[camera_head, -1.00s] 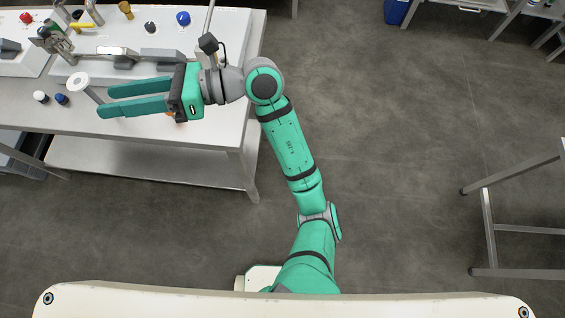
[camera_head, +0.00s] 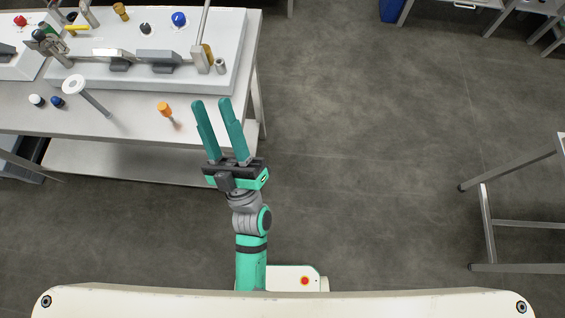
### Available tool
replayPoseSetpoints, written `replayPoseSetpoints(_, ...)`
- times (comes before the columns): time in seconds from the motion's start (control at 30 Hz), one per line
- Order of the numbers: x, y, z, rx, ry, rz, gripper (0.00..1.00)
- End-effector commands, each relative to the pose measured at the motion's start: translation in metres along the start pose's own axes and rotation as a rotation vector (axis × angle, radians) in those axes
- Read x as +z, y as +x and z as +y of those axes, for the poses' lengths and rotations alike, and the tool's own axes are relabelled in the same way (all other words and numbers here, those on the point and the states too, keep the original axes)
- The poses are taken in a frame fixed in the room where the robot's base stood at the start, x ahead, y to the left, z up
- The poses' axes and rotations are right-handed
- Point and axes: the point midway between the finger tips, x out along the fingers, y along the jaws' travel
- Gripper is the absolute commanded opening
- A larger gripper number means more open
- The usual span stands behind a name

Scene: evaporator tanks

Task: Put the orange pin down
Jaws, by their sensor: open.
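The orange pin (camera_head: 165,109) is on the white table (camera_head: 130,127), near the table's front edge. It has an orange head and a thin grey shank pointing down and to the right. My gripper (camera_head: 212,102) is open and empty, to the right of the pin and apart from it. Its two long green fingers point up in the picture, toward the table's right front part. Nothing hides the pin.
A white-headed pin (camera_head: 74,85) with a grey shank lies left of the orange pin. A raised white panel (camera_head: 225,75) with metal fittings stands behind. Open floor (camera_head: 370,170) lies to the right.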

Motion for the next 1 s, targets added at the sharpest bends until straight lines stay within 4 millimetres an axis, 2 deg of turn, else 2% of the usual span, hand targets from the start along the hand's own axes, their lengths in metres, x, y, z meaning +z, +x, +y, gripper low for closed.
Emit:
replayPoseSetpoints(0.03, 0.009, -0.018, 0.001, 0.001, 0.044, -0.081, 0.40)
replayPoseSetpoints(0.2, 0.038, -0.081, 0.007, 0.005, 0.177, -0.338, 0.40)
replayPoseSetpoints(0.33, 0.053, -0.135, 0.011, 0.001, 0.268, -0.534, 0.40)
replayPoseSetpoints(0.6, 0.060, -0.253, 0.024, -0.024, 0.418, -0.927, 0.40)
replayPoseSetpoints(0.7, 0.056, -0.287, 0.030, -0.034, 0.452, -1.037, 0.40)
replayPoseSetpoints(0.83, 0.051, -0.314, 0.036, -0.042, 0.478, -1.127, 0.40)
replayPoseSetpoints(1.0, 0.049, -0.326, 0.040, -0.044, 0.488, -1.166, 0.40)
